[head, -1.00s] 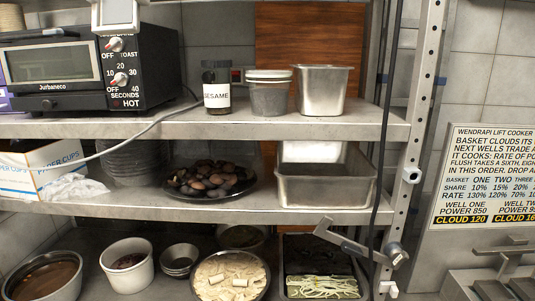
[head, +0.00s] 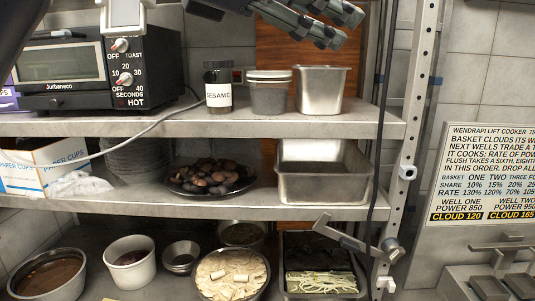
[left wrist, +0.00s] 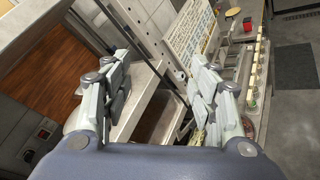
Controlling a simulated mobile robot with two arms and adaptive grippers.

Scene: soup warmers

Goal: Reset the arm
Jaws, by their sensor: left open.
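My left gripper (head: 325,22) enters at the top of the head view, high in front of the wooden panel and above the steel containers on the upper shelf. In the left wrist view its two fingers (left wrist: 160,95) stand wide apart with nothing between them. The gripper is open and empty. Beyond the fingers, that view shows shelf edges, the printed sign and a row of items on a counter. My right gripper is not in either view.
A steel post (head: 412,110) and dark cable stand at right. A sign (head: 490,170) hangs beyond.

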